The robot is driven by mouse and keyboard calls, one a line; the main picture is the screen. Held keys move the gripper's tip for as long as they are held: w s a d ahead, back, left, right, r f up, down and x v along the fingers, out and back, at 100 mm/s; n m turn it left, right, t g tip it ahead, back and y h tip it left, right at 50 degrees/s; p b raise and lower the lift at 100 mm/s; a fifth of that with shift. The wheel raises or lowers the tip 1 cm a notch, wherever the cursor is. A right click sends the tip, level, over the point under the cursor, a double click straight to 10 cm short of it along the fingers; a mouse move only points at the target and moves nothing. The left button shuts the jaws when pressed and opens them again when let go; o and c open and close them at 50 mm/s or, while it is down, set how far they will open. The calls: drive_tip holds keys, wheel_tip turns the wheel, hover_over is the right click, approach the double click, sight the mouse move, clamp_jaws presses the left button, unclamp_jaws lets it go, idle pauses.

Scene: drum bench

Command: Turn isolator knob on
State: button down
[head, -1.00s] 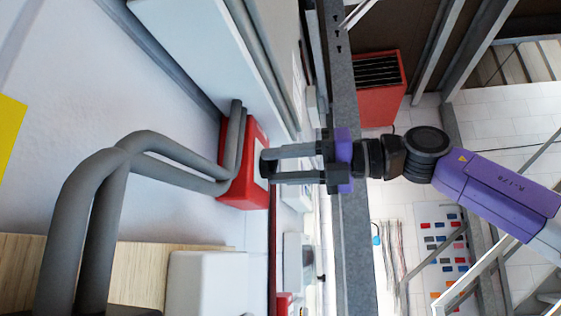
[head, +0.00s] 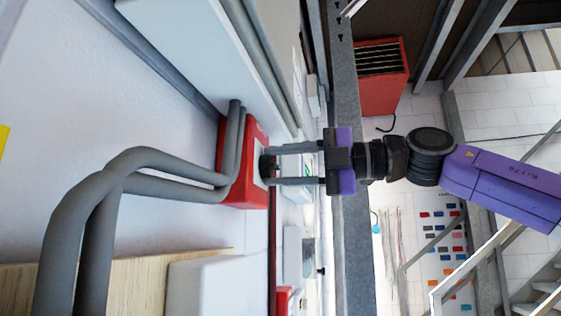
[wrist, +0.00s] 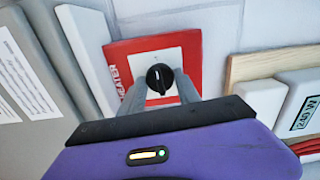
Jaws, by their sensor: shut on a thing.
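The isolator knob (wrist: 160,78) is round and black with a pale pointer line, which stands close to upright in the wrist view. It sits on a white plate (wrist: 178,56) on a red box (wrist: 122,76) with white lettering. In the head view the red box (head: 254,193) is on the wall at the centre, and the knob (head: 267,166) faces right. My gripper (head: 273,165) reaches in from the right with a finger on each side of the knob, shut on it. The finger tips partly hide the plate in the wrist view.
Grey conduits (head: 172,161) run along the wall into the red box. A grey cabinet (head: 185,50) stands close beside it. A white box (wrist: 262,98) on a wooden board is to the right in the wrist view. A metal beam (head: 347,90) passes behind my gripper.

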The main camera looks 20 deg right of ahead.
drive_tip(key=shift+m, duration=0.6)
drive_tip(key=c, duration=0.9)
unclamp_jaws()
drive_tip(key=shift+o, duration=0.2)
drive_tip(key=b+v, duration=0.2)
drive_tip(key=v, duration=0.5)
drive_tip(key=shift+s+d, duration=0.25)
drive_tip(key=shift+d, duration=0.05)
